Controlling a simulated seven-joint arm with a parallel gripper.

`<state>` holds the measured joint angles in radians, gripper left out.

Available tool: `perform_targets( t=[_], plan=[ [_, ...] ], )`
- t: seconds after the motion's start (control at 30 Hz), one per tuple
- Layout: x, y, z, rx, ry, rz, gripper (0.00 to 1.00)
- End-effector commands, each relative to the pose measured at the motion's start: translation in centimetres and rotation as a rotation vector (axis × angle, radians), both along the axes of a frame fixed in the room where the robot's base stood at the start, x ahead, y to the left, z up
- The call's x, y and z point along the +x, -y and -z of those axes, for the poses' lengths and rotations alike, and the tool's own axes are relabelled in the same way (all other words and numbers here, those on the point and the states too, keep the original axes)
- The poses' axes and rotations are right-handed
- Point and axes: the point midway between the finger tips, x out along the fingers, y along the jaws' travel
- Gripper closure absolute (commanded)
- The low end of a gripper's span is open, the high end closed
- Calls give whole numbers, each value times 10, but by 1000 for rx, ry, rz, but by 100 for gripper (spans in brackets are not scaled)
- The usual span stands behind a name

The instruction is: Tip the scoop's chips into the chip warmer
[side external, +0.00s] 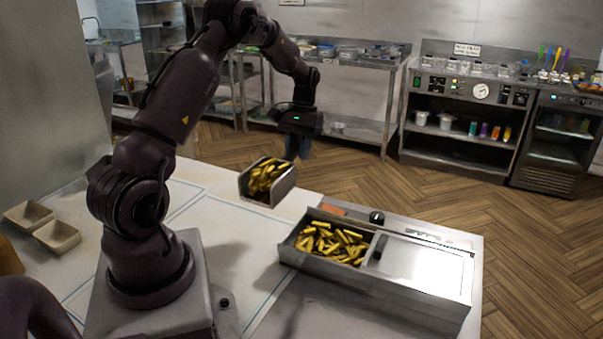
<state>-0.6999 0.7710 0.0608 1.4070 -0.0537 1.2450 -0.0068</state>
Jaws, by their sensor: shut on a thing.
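A metal scoop (258,197) full of yellow chips (264,177) is in the air above the counter, left of the chip warmer. My gripper (297,148) is shut on the scoop from behind; its fingertips and the handle are partly hidden by the scoop. The scoop looks roughly level or only slightly tilted, and the chips rest inside it. The chip warmer (350,285) is a long steel box on the counter. Its left compartment is open and holds many chips (332,244). Its right part is covered by a flat lid (425,268).
Two small tan trays (58,236) lie at the far left. The white counter (215,235) between my base and the warmer is clear. Steel shelves stand behind, across the floor.

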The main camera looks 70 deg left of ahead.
Motion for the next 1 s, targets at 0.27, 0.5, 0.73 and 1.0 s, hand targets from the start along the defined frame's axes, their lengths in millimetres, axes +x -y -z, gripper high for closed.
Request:
perform_targets(
  t=[0.27, 0.5, 0.73, 1.0],
  plan=[
    [35, -2, -20, 2, -1, 4, 100],
    [87, 4, -21, 5, 1, 5, 100],
    [134, 23, -19, 3, -2, 2, 100],
    [158, 42, -19, 0, 0, -2, 100]
  ],
)
